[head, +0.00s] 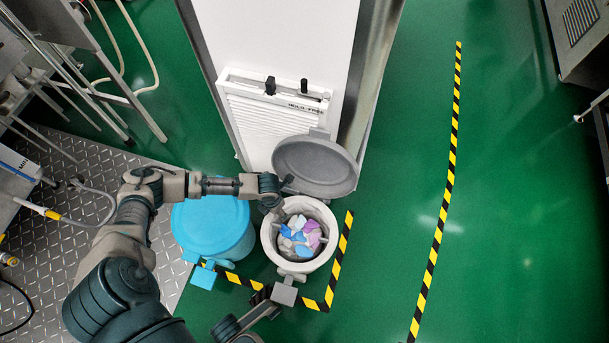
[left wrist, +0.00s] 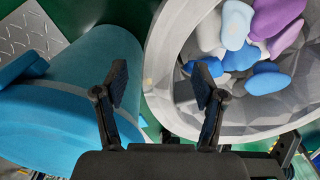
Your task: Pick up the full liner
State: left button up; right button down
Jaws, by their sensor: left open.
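The full liner (head: 271,242) is pale grey and sits in a round grey bin with its lid tipped back. It holds several blue, white and purple pieces. In the left wrist view the liner (left wrist: 262,112) fills the upper right, its near rim running between my fingers. My left gripper (head: 283,192) is at the bin's back left rim; the left wrist view shows it (left wrist: 160,88) open, one finger over the liner's inside and the other outside. Contact cannot be told. Dark parts of my right arm show low in front of the bin; its fingers cannot be made out clearly.
A closed blue bin (head: 212,228) stands close on the left. The raised grey lid (head: 316,166) leans against a white cabinet (head: 282,45) behind. Yellow-black floor tape (head: 339,258) borders the bins. Green floor (head: 500,220) is clear to the right.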

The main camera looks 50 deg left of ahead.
pick_arm(q)
jog(key=shift+r, duration=0.2)
jog(key=shift+c, duration=0.3)
grip_shut()
